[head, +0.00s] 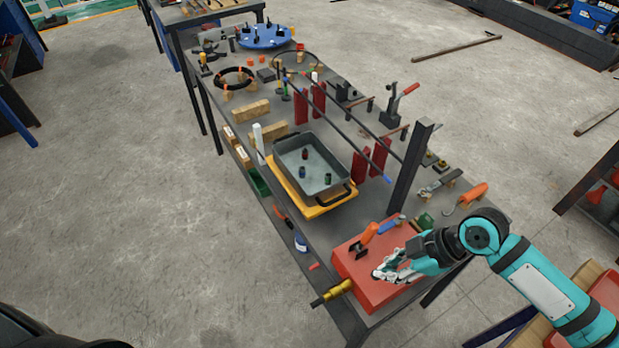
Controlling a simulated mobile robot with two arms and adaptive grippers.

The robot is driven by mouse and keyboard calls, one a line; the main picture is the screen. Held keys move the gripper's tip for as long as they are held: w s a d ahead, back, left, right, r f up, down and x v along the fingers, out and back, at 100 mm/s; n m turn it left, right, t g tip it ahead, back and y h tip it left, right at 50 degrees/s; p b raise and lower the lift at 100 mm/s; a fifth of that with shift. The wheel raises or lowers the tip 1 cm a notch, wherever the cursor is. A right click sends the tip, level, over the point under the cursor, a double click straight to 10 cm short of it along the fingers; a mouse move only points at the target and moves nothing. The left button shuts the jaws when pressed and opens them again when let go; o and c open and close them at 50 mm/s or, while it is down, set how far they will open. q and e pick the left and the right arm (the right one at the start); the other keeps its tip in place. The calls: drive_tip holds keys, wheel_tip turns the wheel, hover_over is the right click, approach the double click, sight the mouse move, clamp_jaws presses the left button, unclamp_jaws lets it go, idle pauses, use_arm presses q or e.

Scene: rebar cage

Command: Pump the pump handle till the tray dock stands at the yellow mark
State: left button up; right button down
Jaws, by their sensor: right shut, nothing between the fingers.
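A grey tray (284,150) with dark handles rests on a yellow-orange platform (316,212), which looks like the tray dock, near the middle of the bench. Several small dark cylinders stand in the tray. A lever with a red grip (410,89) rises from a dark base across the bench; it may be the pump handle, but I cannot be sure. I cannot make out the yellow mark. My right gripper (384,274) is shut and empty, over the red box (377,296) at the near end, well apart from the lever. My left gripper is not in view.
A dark upright post (409,172) stands between the tray and my right arm. Long dark rods (345,108) cross the bench near red blocks (380,156).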

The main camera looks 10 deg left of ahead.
drive_tip(key=shift+f, duration=0.15)
drive_tip(key=shift+s+a+f+b, duration=0.15)
drive_tip(key=shift+f+b, duration=0.15)
drive_tip(key=shift+f, duration=0.35)
drive_tip(key=shift+s+f+b, duration=0.1)
drive_tip(key=shift+f+b, duration=0.2)
drive_tip(key=shift+f, duration=0.45)
drive_tip(key=shift+f, duration=0.25)
wheel_tip(320, 180, up, 9)
drive_tip(key=w+d+p, duration=0.2)
drive_tip(key=p, duration=0.4)
drive_tip(key=shift+f, duration=0.15)
drive_tip(key=shift+w, duration=0.15)
